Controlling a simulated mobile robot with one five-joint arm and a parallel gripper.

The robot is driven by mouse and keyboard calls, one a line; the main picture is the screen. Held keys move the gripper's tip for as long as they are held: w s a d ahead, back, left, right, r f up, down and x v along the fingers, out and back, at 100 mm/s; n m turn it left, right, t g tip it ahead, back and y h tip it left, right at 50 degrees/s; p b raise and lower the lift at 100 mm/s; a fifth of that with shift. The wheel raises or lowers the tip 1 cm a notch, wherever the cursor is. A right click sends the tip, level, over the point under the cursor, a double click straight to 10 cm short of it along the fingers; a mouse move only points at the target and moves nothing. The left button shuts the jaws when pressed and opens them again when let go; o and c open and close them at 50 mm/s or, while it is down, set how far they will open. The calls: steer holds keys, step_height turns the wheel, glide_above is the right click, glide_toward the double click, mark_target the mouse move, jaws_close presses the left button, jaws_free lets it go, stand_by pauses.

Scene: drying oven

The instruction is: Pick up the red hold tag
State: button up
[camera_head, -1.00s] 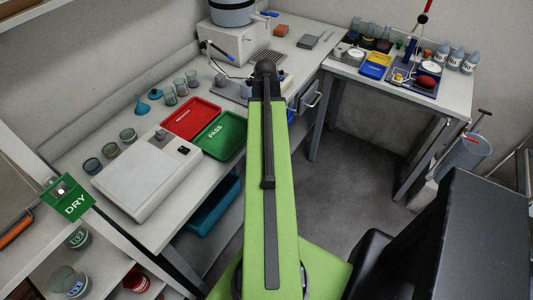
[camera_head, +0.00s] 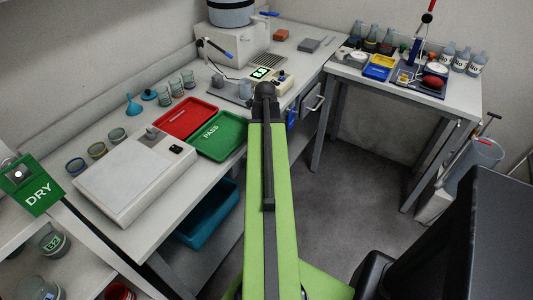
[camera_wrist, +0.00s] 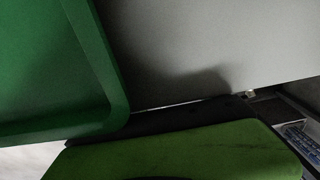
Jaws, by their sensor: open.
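I cannot make out a red hold tag in either view. The red tray (camera_head: 184,119) lies on the long bench, with the green PASS tray (camera_head: 220,136) beside it on the right. My green arm reaches forward over the bench's front edge, its dark end just right of the PASS tray. My gripper's fingers do not show in the head view; they are hidden beyond the arm's end. In the wrist view the green tray's rim (camera_wrist: 112,90) is close at the left, beside bare grey bench top, and no fingers show.
A white flat instrument (camera_head: 134,176) stands left of the trays. A device with a lit green display (camera_head: 259,73) stands just beyond my arm's end. A blue bin (camera_head: 207,213) sits below the bench. A side bench (camera_head: 455,94) is at the right; floor between is clear.

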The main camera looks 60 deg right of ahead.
steer(key=shift+r, duration=0.1)
steer(key=c, duration=1.4)
steer(key=shift+r, duration=0.1)
